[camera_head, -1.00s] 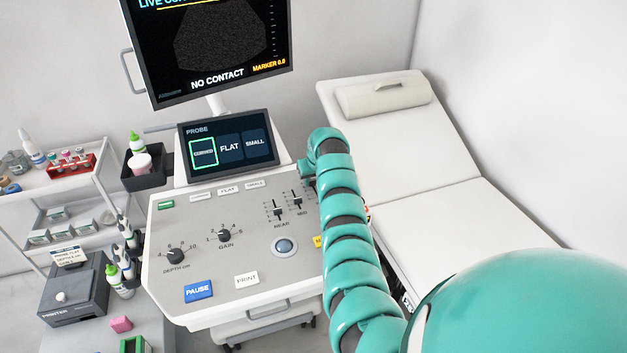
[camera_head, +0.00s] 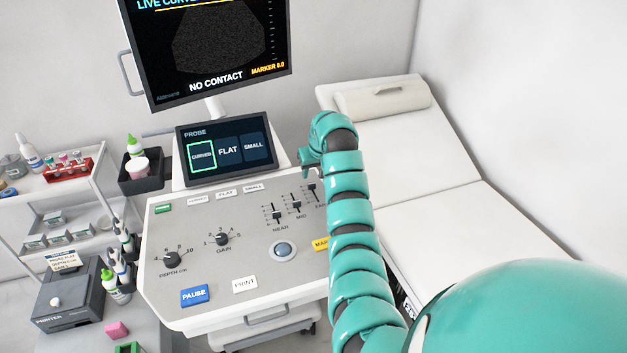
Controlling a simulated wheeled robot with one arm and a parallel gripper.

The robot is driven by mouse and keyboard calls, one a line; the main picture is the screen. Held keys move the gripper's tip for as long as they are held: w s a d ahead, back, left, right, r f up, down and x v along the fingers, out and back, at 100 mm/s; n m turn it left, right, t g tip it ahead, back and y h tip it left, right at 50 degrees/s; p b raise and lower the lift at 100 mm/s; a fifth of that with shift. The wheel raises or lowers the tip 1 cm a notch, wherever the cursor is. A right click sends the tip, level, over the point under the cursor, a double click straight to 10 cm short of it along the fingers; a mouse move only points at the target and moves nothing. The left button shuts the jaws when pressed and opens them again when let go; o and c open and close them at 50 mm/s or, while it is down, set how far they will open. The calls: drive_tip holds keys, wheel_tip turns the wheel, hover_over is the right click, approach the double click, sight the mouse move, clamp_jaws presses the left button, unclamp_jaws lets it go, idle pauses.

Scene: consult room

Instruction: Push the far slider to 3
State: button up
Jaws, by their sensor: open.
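The far slider (camera_head: 312,187) is the rightmost of three sliders on the grey console panel (camera_head: 200,226). Its upper part and dark knob show just left of my arm, and its label is partly covered by the arm. The mid slider (camera_head: 296,204) and the near slider (camera_head: 278,214) stand to its left. Their scale marks are too small to read. My teal arm rises along the right side of the console and bends over at the top, above and beyond the far slider.
The probe touchscreen (camera_head: 226,148) stands behind the panel, with the monitor (camera_head: 208,50) above it. The exam bed (camera_head: 450,210) is right of my arm. A trackball (camera_head: 282,250) and a yellow key (camera_head: 320,244) lie in front of the sliders. A printer (camera_head: 68,296) is at left.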

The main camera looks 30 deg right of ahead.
drive_tip(key=d+p+v, duration=0.1)
drive_tip(key=p+v, duration=0.1)
drive_tip(key=v, duration=0.8)
drive_tip(key=shift+a+p, duration=0.35)
drive_tip(key=shift+a, duration=0.15)
drive_tip(key=shift+s, duration=0.1)
